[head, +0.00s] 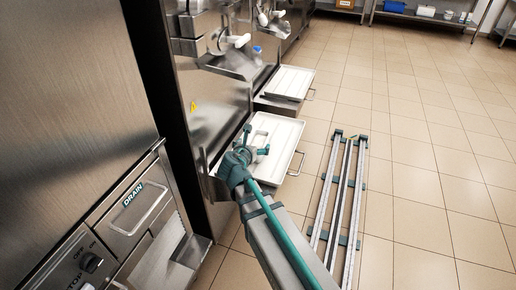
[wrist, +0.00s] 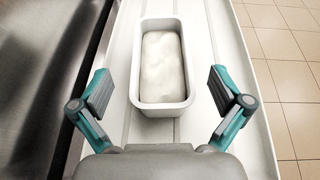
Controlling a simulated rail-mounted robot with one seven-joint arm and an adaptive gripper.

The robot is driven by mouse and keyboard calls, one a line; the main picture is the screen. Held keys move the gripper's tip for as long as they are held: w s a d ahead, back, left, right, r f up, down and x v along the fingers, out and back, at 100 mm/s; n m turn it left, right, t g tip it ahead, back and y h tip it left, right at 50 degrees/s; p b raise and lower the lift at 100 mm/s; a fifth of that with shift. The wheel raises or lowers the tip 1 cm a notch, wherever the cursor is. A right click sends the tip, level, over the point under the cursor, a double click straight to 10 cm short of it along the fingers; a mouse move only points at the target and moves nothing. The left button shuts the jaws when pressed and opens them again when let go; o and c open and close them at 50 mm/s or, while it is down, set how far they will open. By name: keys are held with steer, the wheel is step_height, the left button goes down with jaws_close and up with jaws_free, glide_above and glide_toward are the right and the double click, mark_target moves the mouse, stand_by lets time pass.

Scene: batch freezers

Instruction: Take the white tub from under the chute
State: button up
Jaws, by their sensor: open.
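The white tub (wrist: 161,105) is a rectangular open container with pale, creamy contents in it. In the wrist view it stands on a white tray (wrist: 127,40), centred ahead of my gripper. My gripper (wrist: 162,88) is open, with one teal-and-grey finger to each side of the tub's near end. Clear gaps show on both sides and neither finger touches it. In the head view my gripper (head: 250,150) is over the nearer pull-out tray, and my arm hides part of the tub. The chute (head: 232,62) projects from the machine front above and behind the tray.
Steel machine fronts (head: 75,80) stand close on the left. A second white tray (head: 288,83) lies farther back. A floor rail (head: 338,200) runs to the right of my arm. The tiled floor farther right is open, with shelves (head: 425,18) at the back.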

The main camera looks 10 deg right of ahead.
mark_target(258, 146)
steer(key=shift+b+x, duration=0.5)
steer(key=shift+x, duration=2.2)
steer(key=shift+d+r, duration=0.1)
steer(key=shift+c, duration=0.2)
steer(key=c, duration=1.4)
steer(key=shift+r, duration=0.15)
